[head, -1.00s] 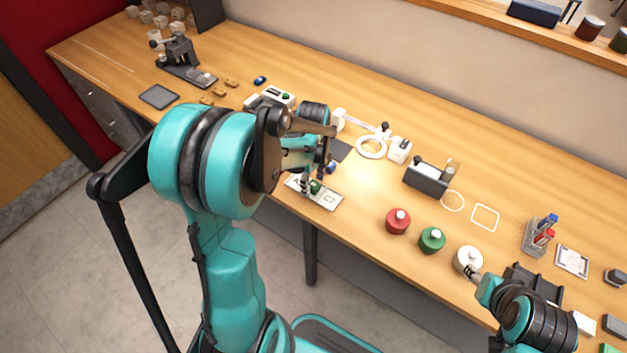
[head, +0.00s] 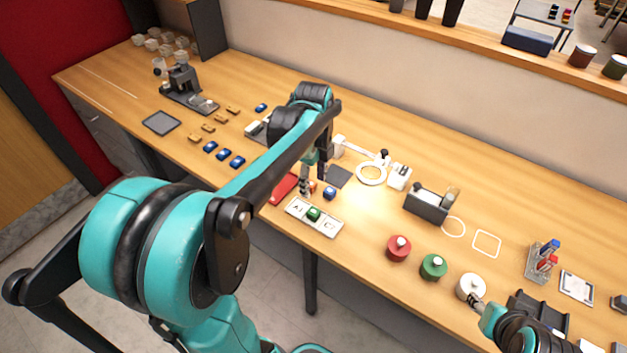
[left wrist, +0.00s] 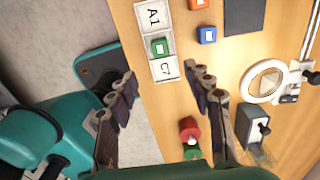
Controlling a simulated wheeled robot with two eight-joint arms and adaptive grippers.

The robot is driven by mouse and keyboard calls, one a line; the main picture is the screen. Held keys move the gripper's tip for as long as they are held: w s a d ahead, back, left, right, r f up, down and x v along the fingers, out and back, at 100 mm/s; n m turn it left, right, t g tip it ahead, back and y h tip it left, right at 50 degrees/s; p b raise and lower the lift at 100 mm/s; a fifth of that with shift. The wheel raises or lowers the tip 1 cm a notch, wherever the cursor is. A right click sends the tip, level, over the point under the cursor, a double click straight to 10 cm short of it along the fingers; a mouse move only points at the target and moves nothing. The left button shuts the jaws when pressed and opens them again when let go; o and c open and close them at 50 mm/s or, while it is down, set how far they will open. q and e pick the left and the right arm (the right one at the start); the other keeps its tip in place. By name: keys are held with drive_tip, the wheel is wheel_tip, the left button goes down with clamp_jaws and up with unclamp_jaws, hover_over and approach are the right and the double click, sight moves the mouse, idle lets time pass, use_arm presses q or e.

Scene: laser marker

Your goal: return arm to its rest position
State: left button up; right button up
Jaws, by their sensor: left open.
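My left gripper (head: 313,183) is open and empty, above the table near the white labelled tray (head: 329,226). In the left wrist view its fingers (left wrist: 162,95) are spread apart with nothing between them. A green block (left wrist: 160,46) sits in the tray between the labels A1 and C7. An orange block (left wrist: 198,4) and a blue block (left wrist: 206,35) lie on the table beside the tray. My right gripper (head: 476,302) is at the lower right beside a white-topped round container (head: 471,287); its jaws are too small to judge.
Red (head: 398,248) and green (head: 433,266) round containers stand near the front edge. A ring light (head: 371,173) and a dark holder (head: 427,206) stand farther back. Several blue blocks and a red pad (head: 284,189) lie left of the tray. My left forearm hides part of the table.

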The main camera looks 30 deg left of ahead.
idle(0.3)
use_arm(q)
drive_tip(key=s+d+n+t, duration=0.7)
drive_tip(key=s+d+n, duration=0.3)
drive_tip(key=n, duration=0.8)
drive_tip(key=shift+s+d+n, duration=0.3)
drive_tip(key=shift+s+n, duration=0.1)
drive_tip(key=shift+s, duration=0.05)
